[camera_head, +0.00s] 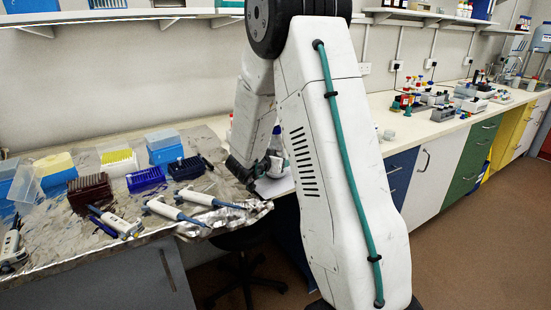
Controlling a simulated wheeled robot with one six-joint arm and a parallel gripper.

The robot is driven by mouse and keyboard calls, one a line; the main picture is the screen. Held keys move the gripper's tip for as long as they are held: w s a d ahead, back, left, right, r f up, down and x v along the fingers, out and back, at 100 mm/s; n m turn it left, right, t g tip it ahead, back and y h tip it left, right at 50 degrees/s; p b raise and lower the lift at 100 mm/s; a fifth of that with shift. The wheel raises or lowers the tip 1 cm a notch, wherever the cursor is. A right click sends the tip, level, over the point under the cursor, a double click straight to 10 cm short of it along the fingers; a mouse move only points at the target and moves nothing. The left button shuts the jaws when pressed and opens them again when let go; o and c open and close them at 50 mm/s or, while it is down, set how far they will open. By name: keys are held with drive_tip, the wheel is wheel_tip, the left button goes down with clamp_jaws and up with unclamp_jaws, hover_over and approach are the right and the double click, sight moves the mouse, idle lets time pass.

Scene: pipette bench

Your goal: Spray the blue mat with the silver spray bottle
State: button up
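My gripper (256,175) is at the end of my white arm, low over the bench near the edge of the foil-covered area. It is small, dark and partly hidden by my arm, so I cannot tell whether its fingers are open. A pale bottle-like thing with a dark top (276,150) stands close to the right of my gripper, partly covered by my arm. I cannot tell whether it is the silver spray bottle, or whether my gripper touches it. I cannot make out a blue mat; my arm hides part of the bench.
Several pipettes (178,211) lie on the foil-covered bench (60,245) at left. A dark stool (243,275) is below. Small equipment (446,112) crowds the right bench.

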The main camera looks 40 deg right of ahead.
drive_tip(key=shift+f, duration=0.25)
idle(0.5)
drive_tip(key=o, duration=1.5)
